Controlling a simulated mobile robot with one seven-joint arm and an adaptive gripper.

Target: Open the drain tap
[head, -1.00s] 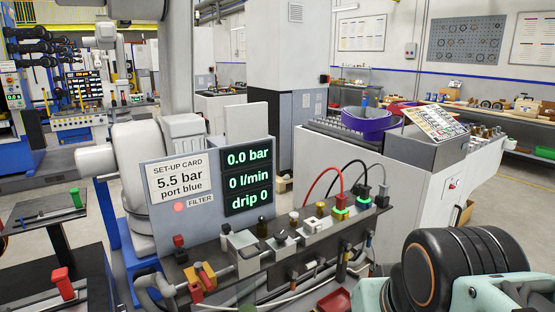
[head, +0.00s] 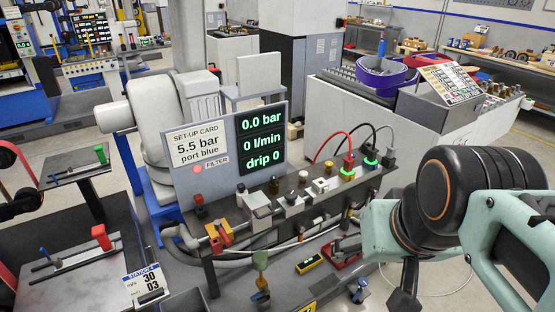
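A manifold rail (head: 318,202) with several knobs and fittings runs below a display panel. A valve with a yellow and red handle (head: 219,238) is at its left end. I cannot tell which fitting is the drain tap. My teal and black arm comes in from the right. Dark end parts (head: 405,292), which seem to be my gripper, hang at the lower right, apart from the valve handle. Their fingers are not clear enough to judge.
The display panel (head: 226,150) reads 0.0 bar, 0 l/min and drip 0, with a red filter light. A red tray (head: 342,255) and a yellow device (head: 309,263) lie before the rail. Red and black cables (head: 331,140) arch above it. Side trays stand at left.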

